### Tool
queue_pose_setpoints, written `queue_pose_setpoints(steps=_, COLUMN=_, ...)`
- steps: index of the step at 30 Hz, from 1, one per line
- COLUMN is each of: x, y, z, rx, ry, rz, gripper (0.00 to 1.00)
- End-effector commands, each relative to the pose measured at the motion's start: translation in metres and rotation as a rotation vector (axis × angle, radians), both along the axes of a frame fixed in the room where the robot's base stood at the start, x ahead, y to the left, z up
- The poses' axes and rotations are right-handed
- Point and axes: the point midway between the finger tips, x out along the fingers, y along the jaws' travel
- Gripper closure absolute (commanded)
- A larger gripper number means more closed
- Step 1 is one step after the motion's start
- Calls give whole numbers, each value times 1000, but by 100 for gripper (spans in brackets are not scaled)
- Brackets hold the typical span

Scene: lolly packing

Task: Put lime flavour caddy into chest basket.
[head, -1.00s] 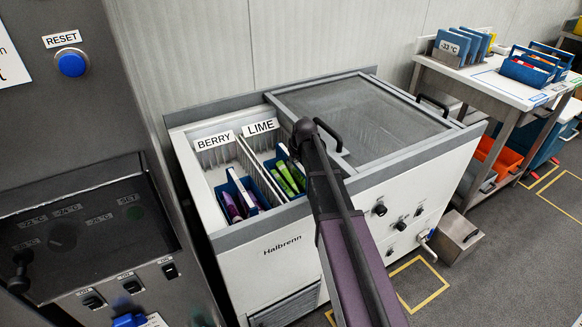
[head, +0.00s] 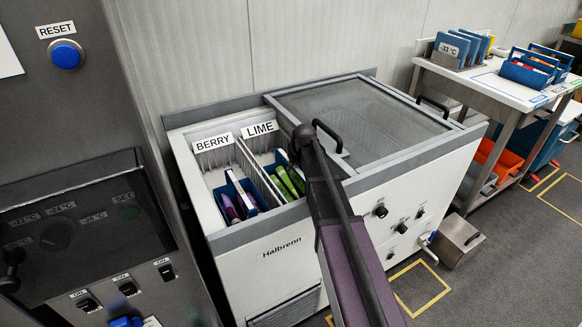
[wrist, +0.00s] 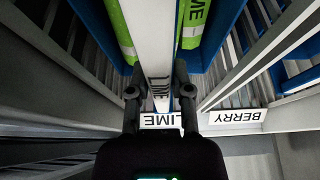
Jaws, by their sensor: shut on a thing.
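The lime caddy (head: 281,157) is blue with green packs and sits low in the freezer's LIME compartment (head: 259,129). In the wrist view its white centre panel (wrist: 157,40), marked LIME, stands between the green packs. My gripper (wrist: 160,92) is shut on this panel, one finger on each side. In the head view my arm reaches over the chest's front rim and hides the fingers and part of the caddy. Whether the caddy touches the basket floor cannot be told.
A blue berry caddy (head: 238,199) with purple packs stands in the BERRY compartment (head: 212,143), left of a wire divider. The sliding lid (head: 365,112) covers the chest's right side, close to my arm. A table (head: 495,80) with blue caddies stands farther right.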

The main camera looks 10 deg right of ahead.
Motion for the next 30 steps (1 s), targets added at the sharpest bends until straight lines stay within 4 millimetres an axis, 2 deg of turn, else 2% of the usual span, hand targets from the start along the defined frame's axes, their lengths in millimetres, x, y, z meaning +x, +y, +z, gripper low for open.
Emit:
queue_pose_setpoints(steps=8, x=0, y=0, z=-3, rx=0, ry=-1, rz=0, gripper=100)
queue_pose_setpoints(steps=9, x=0, y=1, z=-3, rx=0, ry=0, rz=1, gripper=67)
queue_pose_setpoints(steps=12, x=0, y=1, z=-3, rx=0, ry=0, rz=1, gripper=38)
queue_pose_setpoints(steps=30, x=0, y=1, z=2, rx=1, ry=0, rz=1, gripper=38)
